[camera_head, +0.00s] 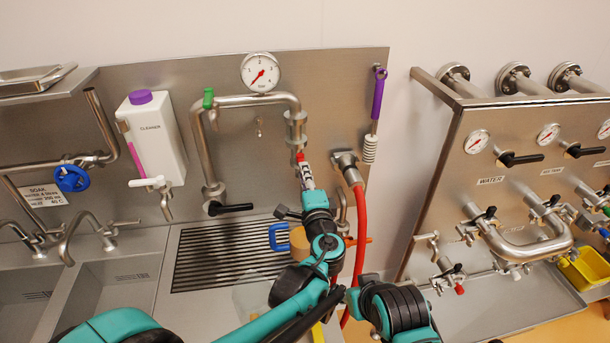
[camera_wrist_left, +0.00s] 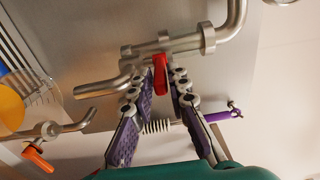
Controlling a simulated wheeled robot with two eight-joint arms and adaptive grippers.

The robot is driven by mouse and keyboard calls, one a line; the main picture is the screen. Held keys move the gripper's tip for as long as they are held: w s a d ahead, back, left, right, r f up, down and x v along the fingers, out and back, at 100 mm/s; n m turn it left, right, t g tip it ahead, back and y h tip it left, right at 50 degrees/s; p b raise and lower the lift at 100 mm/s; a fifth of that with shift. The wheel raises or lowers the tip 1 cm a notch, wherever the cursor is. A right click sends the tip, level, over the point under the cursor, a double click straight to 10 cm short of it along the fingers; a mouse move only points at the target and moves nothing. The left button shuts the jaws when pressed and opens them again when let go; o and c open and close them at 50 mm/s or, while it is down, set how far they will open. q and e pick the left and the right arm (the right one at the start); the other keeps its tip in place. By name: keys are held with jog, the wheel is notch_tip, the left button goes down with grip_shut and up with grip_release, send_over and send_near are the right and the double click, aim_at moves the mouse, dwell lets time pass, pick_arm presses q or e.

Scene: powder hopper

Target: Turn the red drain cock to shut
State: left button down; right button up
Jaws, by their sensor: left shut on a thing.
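The red drain cock (camera_head: 299,157) sits on the steel pipe on the back panel, below the pressure gauge. In the left wrist view its red lever (camera_wrist_left: 160,75) stands between the fingertips. My left gripper (camera_head: 304,172) reaches up from below and is shut on the red lever; the gripper also shows in the left wrist view (camera_wrist_left: 159,88). In the head view the gripper and forearm hide the lower part of the lever.
A red hose (camera_head: 360,225) hangs just right of my left arm. A purple-handled brush (camera_head: 376,110) hangs on the panel. A white cleaner bottle (camera_head: 152,140) and a blue handwheel (camera_head: 71,178) are at left. A water pipe stand (camera_head: 500,180) is at right.

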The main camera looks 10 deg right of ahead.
pick_arm(q)
jog(key=shift+w+a, duration=0.1)
jog(key=shift+a, duration=0.8)
jog(key=shift+w+a, duration=0.35)
jog(key=shift+a, duration=0.55)
jog(key=shift+w+a, duration=0.5)
jog(key=shift+a, duration=0.2)
jog(key=shift+w+a, duration=0.1)
